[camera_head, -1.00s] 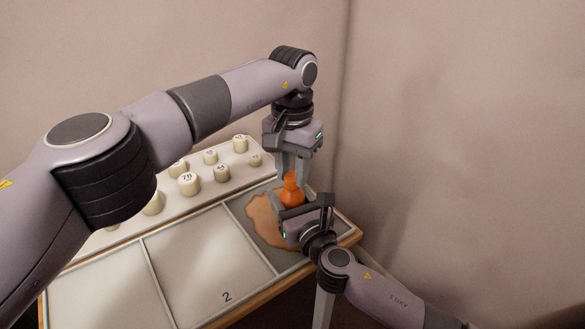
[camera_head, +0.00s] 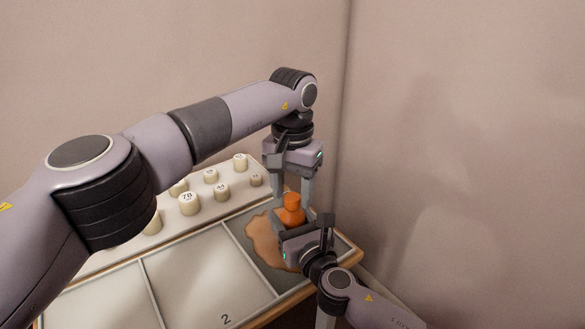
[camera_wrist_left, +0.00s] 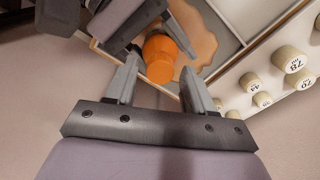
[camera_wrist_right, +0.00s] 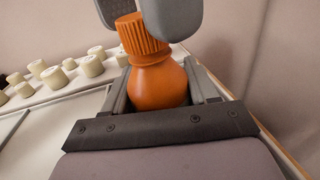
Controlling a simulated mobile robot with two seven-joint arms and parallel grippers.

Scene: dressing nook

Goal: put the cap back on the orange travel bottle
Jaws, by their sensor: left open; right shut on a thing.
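The orange travel bottle (camera_head: 291,217) stands upright above the right end of the table. My right gripper (camera_head: 303,230) is shut on its body, and in the right wrist view the round body (camera_wrist_right: 158,85) sits between the fingers. The ribbed orange cap (camera_wrist_right: 142,36) sits on the bottle's neck, looking straight, with no clear gap. My left gripper (camera_head: 292,194) points down over the bottle from above. Its fingers are spread on either side of the cap and look apart from it. In the left wrist view the cap's round top (camera_wrist_left: 160,58) shows between them.
Several cream numbered cylinders (camera_head: 189,203) stand on a white shelf (camera_head: 205,213) at the back. The table has framed panels, one marked 2 (camera_head: 205,270). A tan irregular patch (camera_head: 262,243) lies under the bottle area. Walls stand close behind and right.

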